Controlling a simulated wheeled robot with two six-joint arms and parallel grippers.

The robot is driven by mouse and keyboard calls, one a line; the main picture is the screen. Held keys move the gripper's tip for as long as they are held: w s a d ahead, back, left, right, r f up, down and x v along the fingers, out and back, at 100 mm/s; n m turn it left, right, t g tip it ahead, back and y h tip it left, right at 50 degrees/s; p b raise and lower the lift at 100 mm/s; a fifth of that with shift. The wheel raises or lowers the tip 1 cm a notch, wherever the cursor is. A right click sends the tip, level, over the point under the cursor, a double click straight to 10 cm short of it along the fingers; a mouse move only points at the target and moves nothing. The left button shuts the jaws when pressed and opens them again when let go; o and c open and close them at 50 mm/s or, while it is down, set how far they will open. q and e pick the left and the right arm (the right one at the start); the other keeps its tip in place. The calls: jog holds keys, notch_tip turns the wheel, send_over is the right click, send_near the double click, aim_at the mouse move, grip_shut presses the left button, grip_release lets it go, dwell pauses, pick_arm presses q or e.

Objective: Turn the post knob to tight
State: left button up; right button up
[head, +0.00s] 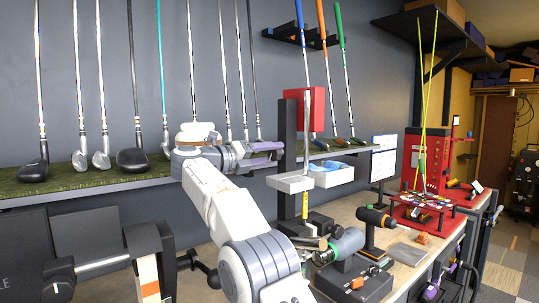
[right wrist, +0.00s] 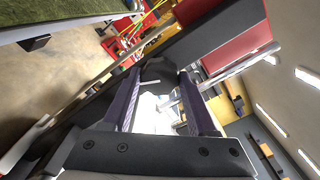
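A black upright post (head: 288,140) stands behind the bench, with a red block (head: 318,108) at its upper right. In the right wrist view the post (right wrist: 215,32) runs diagonally, with the red block (right wrist: 228,35) beside it. I cannot clearly make out the post knob; a dark rounded part (right wrist: 158,72) shows between my fingertips in the right wrist view and may be it. My right gripper (head: 280,153) has purple fingers, held apart at the post's left side. Its fingers (right wrist: 160,85) show spread in the right wrist view. I cannot tell whether they touch anything. My left gripper is not in view.
A club shaft (head: 305,150) stands upright in front of the post, beside white trays (head: 332,176). Clubs line the green shelf (head: 75,180) at left. A teal-ended clamp (head: 347,243) sits on the bench (head: 340,212). A red machine (head: 413,160) stands farther right.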

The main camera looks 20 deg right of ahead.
jog(key=o, duration=0.4)
jog(key=shift+c, duration=0.2)
jog(key=shift+a, duration=0.15)
jog(key=p+v, duration=0.1)
jog(key=v, duration=0.9)
jog(key=shift+a, duration=0.15)
jog(key=shift+s, duration=0.1)
